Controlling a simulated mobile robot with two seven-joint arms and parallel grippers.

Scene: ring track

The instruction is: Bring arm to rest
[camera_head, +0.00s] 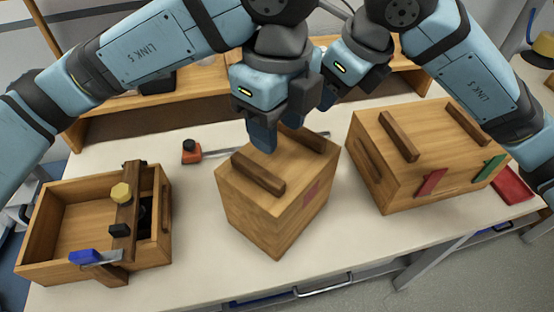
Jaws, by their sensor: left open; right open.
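My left gripper (264,138) comes in from the left and points down over the middle wooden box (262,212), close to the dark strips on its top. I cannot tell whether its fingertips touch the box. My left gripper is open and no object shows in it. My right gripper (327,103) reaches in from the right, just behind and to the right of the left one. Its fingers are partly hidden behind the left gripper. It is open.
An open wooden box (60,262) with a crossbar stands at the left of the white table (190,270). A larger wooden box (400,185) with red and green tabs stands at the right. An orange-based tool (191,157) lies behind the middle box. A wooden shelf (190,105) runs along the back.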

